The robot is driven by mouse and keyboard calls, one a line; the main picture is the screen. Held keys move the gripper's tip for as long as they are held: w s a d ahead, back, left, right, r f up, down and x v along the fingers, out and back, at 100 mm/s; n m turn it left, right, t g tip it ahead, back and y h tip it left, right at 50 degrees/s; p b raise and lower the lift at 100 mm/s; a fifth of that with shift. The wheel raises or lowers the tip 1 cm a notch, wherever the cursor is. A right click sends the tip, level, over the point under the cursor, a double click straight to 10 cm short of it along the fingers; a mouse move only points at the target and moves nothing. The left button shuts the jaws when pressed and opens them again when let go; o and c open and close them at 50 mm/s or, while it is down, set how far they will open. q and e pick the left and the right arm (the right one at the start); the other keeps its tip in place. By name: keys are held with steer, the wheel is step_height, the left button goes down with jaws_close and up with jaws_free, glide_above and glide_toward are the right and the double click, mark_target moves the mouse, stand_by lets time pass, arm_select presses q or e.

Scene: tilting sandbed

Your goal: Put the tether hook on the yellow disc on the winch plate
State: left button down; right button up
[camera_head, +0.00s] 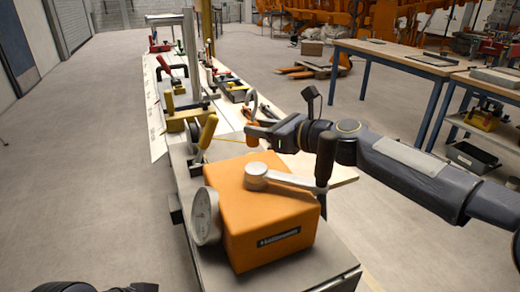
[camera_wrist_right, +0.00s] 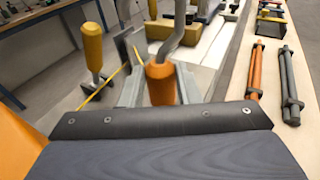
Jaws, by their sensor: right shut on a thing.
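The tether hook is a curved grey metal hook (camera_head: 252,102) with an orange handle (camera_head: 252,137). My right gripper (camera_head: 258,131) is shut on the orange handle and holds it above the bench, behind the orange box. In the right wrist view, the handle (camera_wrist_right: 160,83) sits between the grey fingers (camera_wrist_right: 160,92), and the hook bends upward from it. A yellow tether (camera_head: 230,140) runs left from the hook toward a winch with a yellow lever (camera_head: 208,131). I cannot make out the yellow disc or the winch plate. My left gripper does not show.
An orange box (camera_head: 262,222) with a grey crank arm and a dial fills the near end of the bench. Yellow blocks, clamps and a grey upright (camera_head: 191,55) stand farther along. Orange and grey rods (camera_wrist_right: 288,85) lie at the right in the wrist view.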

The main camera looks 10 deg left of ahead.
mark_target(258, 141)
step_height(258, 141, down, 4)
steer(key=shift+r+b, duration=0.1)
steer(key=shift+b, duration=0.85)
steer(key=shift+r, duration=0.1)
steer(key=o, duration=1.1)
steer(key=v, duration=1.2)
